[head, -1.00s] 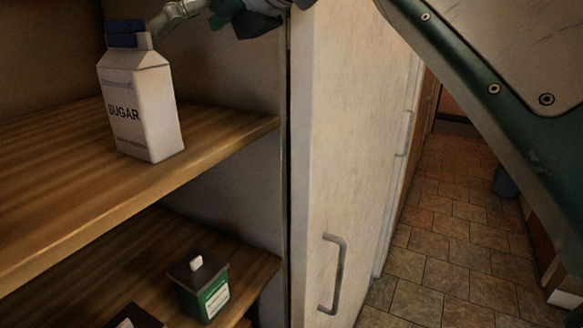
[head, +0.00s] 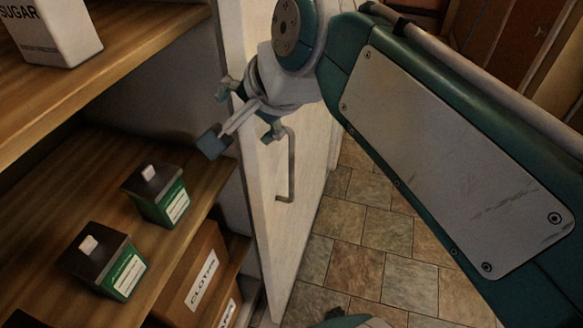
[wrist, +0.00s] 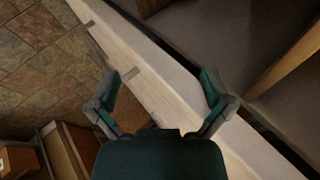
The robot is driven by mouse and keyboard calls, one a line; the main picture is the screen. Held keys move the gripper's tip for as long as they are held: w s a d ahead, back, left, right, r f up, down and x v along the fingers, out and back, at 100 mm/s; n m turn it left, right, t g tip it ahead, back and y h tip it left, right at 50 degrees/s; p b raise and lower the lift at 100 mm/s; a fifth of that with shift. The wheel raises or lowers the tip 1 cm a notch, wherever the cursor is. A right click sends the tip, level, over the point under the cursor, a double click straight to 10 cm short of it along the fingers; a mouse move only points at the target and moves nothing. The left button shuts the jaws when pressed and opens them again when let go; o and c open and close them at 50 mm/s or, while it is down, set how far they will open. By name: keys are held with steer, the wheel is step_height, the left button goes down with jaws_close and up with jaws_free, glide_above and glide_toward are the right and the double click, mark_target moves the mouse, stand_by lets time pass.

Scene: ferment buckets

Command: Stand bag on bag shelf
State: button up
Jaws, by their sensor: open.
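A white carton-like bag marked SUGAR (head: 48,30) stands upright on the upper wooden shelf (head: 120,50), at the upper left of the head view. Its top is cut off by the frame. My gripper (head: 228,125) is open and empty, in front of the pale door panel, to the right of the bag and lower in the picture. In the wrist view my gripper (wrist: 160,82) has its fingers spread with nothing between them. The bag does not show in the wrist view.
Two green boxes with dark lids, a rear one (head: 160,198) and a front one (head: 108,265), stand on the lower shelf. A brown box marked CLOTH (head: 200,275) sits below. The white door (head: 300,190) has a metal handle (head: 290,165). Tiled floor (head: 385,235) lies right.

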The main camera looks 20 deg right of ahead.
steer(key=s+d+f+n+g+h, duration=0.1)
steer(key=s+d+f+n, duration=0.2)
steer(key=f+n, duration=0.2)
steer(key=s+d+f+n+h, duration=0.2)
steer(key=s+d+f+n, duration=0.1)
steer(key=f, duration=0.7)
steer(key=shift+s+n+g, duration=0.4)
steer(key=shift+s+n, duration=0.35)
steer(key=shift+n, duration=0.45)
steer(key=shift+a+r, duration=0.1)
steer(key=shift+c, duration=0.3)
